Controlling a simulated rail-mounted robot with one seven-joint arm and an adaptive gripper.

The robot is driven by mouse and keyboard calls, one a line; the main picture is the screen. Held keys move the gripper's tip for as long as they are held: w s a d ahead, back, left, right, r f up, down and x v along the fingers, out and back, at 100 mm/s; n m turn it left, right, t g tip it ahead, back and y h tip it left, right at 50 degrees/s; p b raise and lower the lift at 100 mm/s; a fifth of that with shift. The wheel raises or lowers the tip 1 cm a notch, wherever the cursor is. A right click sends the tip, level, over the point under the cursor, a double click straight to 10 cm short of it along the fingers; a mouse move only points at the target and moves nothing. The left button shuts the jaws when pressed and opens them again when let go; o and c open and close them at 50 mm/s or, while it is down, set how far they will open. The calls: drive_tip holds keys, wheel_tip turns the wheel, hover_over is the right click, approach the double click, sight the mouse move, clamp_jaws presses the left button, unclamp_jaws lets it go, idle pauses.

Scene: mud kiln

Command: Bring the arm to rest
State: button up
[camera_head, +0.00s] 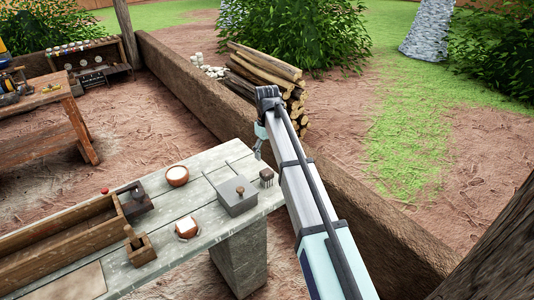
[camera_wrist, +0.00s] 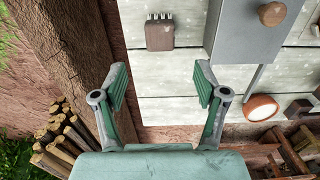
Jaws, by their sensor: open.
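My gripper (camera_wrist: 160,88) shows in the wrist view with its two green-padded fingers spread apart and nothing between them. In the head view my arm reaches out past the right end of the grey table (camera_head: 215,175), and my gripper (camera_head: 259,140) hangs beyond its far right corner, partly hidden by the arm. A small brown block with pale prongs (camera_wrist: 159,36) lies on the table ahead of the fingers, apart from them. It also shows near the table's right end in the head view (camera_head: 266,178).
A grey lidded box (camera_head: 237,195), two round bowls (camera_head: 178,175) (camera_head: 187,228), a small wooden holder (camera_head: 139,246) and a long wooden trough (camera_head: 60,240) stand on the table. A low mud wall (camera_head: 190,90) runs behind my arm. Stacked logs (camera_head: 265,70) lie beyond it.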

drive_tip(key=s+d+f+m, duration=0.4)
drive_tip(key=s+d+f, duration=0.7)
drive_tip(key=s+f, duration=0.3)
drive_tip(key=s+d+f+m, duration=0.4)
drive_tip(key=s+d+f, duration=0.7)
drive_tip(key=s+f, duration=0.25)
drive_tip(key=s+f+g, duration=0.3)
drive_tip(key=s+f, duration=0.6)
drive_tip(key=s, duration=0.5)
drive_tip(key=s+f+g, duration=0.3)
drive_tip(key=s+f, duration=0.6)
drive_tip(key=s, duration=0.5)
drive_tip(key=shift+s+d+f+g, duration=0.25)
drive_tip(key=shift+s+d+g, duration=0.05)
drive_tip(key=shift+s+d, duration=0.1)
